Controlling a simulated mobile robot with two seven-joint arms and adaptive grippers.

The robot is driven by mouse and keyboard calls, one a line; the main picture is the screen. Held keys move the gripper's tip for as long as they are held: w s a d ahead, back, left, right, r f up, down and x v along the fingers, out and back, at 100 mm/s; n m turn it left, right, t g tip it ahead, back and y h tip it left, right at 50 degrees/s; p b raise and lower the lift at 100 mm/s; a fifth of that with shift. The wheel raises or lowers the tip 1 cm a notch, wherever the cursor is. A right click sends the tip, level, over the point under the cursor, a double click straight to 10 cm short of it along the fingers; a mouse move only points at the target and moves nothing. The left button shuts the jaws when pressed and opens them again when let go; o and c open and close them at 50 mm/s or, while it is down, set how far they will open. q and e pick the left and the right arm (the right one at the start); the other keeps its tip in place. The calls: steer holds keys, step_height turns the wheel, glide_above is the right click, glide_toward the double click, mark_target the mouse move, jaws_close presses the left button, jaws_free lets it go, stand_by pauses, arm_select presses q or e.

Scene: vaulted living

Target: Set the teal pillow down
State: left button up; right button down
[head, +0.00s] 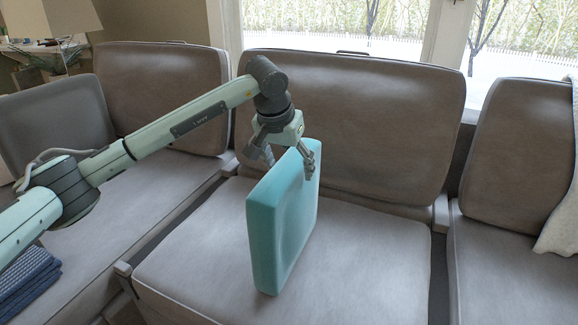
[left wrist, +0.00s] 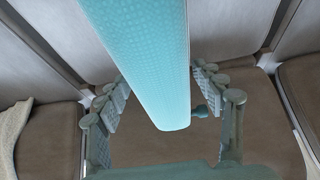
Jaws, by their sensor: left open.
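The teal pillow (head: 283,222) stands upright on edge on the middle seat cushion (head: 375,265), its lower edge seeming to rest on it. In the left wrist view the pillow (left wrist: 145,60) runs between the fingers from the top of the picture. My left gripper (head: 289,160) is at the pillow's upper edge, one finger on each side. It is open, and the left wrist view (left wrist: 163,105) shows gaps between the fingers and the pillow. My right gripper is not in view.
The brown backrest (head: 355,120) rises behind the pillow. Other seats adjoin on both sides. A blue folded cloth (head: 28,282) lies at lower left, and a pale throw (head: 562,215) hangs at the right. The middle seat is clear on both sides of the pillow.

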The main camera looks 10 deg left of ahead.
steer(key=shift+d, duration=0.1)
arm_select(q)
steer(key=v, duration=1.1)
steer(key=shift+a+r, duration=0.1)
steer(key=shift+r, duration=0.2)
steer(key=shift+s+r, duration=0.15)
steer(key=shift+r, duration=0.15)
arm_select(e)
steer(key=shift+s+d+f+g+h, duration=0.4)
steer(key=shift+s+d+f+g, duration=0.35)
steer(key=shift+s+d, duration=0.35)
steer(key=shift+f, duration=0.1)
